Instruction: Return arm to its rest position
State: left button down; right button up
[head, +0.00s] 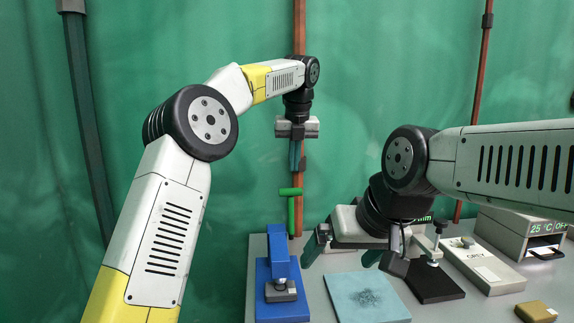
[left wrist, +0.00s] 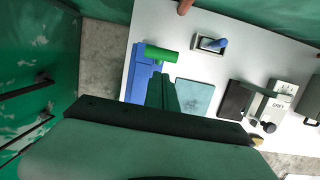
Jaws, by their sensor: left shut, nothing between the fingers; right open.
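My left gripper (head: 296,156) hangs pointing down in front of the green wall, with its fingers together and nothing between them. In the left wrist view its shut fingers (left wrist: 162,92) point toward the table. My right gripper (head: 347,254) is low over the table in the head view, its fingers spread apart. My right wrist and gripper hide part of the devices behind them. A green T-shaped handle (head: 291,193) stands below the left gripper, near the blue device (head: 278,278). The handle also shows in the left wrist view (left wrist: 161,53), just beyond the fingertips.
On the grey table lie a light blue speckled square (head: 345,293), a black plate (head: 436,284), a white labelled box (head: 487,270) and a brown block (head: 535,311). A device reading 25 °C (head: 510,232) stands at right. Reddish pipes (head: 482,75) run up the wall.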

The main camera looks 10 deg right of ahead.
pick_arm(q)
jog(key=s+a+r+n+t+h, duration=0.1)
jog(key=s+a+r+n+t, duration=0.15)
jog(key=s+a+n, duration=1.25)
jog(key=s+a+f+n, duration=0.3)
jog(key=s+n, duration=0.2)
jog(key=n, duration=0.1)
jog(key=s+a+f+n+h, duration=0.1)
jog(key=s+a+f+n, duration=0.2)
jog(key=s+n, duration=0.3)
jog(key=s+a+f+n+t, duration=0.1)
jog(key=s+a+f+n, duration=0.2)
jog(key=s+f+n, duration=0.2)
jog(key=s+n, duration=0.1)
jog(key=n, duration=0.2)
jog(key=shift+s+a+h, duration=0.15)
jog(key=shift+s+h, duration=0.1)
jog(key=shift+h, duration=0.05)
